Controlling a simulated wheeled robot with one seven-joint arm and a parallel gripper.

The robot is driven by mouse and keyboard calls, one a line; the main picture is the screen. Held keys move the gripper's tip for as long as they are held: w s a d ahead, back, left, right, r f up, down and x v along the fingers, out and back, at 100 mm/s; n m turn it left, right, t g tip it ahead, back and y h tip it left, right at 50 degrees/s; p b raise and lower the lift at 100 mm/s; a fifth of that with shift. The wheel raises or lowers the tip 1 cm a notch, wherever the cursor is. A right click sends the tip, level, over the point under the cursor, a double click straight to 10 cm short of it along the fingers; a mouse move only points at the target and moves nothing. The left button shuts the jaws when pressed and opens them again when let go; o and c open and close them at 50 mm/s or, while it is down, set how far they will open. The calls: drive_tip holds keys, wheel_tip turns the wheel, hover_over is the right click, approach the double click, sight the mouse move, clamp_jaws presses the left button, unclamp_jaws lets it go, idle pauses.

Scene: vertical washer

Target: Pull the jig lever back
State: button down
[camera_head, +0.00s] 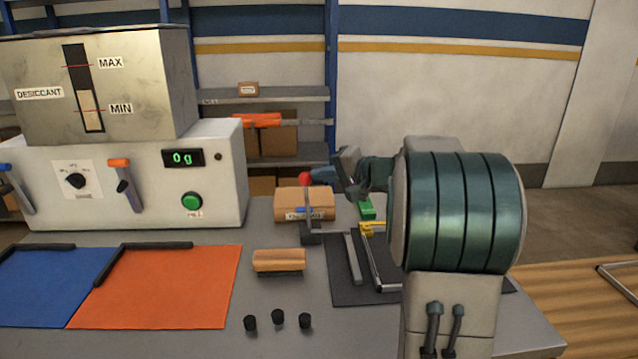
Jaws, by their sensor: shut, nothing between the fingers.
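The jig lever (307,215) stands roughly upright on a dark base, with a red knob (305,178) on top. It is at the left edge of the jig (351,262), which has metal rails on a dark mat and yellow and green parts near its far end. My gripper (335,177) is shut and empty, just right of the red knob and at about its height. I cannot tell whether it touches the knob. My own arm hides the right part of the jig.
A desiccant machine (120,185) stands at the left. Blue (40,290) and orange (160,285) mats lie before it. A wooden-topped block (279,260) and several black knobs (278,317) sit left of the jig. A cardboard box (283,197) lies behind the lever.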

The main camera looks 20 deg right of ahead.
drive_tip(key=a, duration=0.1)
drive_tip(key=h, duration=0.1)
drive_tip(key=a, duration=0.1)
drive_tip(key=shift+w+a+r+n+g, duration=0.15)
drive_tip(key=shift+w+a+n+g, duration=0.15)
drive_tip(key=shift+a+n+g, duration=0.1)
drive_tip(key=shift+d, duration=0.15)
drive_tip(key=shift+r+p, duration=0.4)
drive_tip(key=shift+r, duration=0.35)
drive_tip(key=s+d+r+p, duration=0.1)
drive_tip(key=s+d+r, duration=0.3)
drive_tip(key=s, duration=0.3)
drive_tip(key=shift+r, duration=0.85)
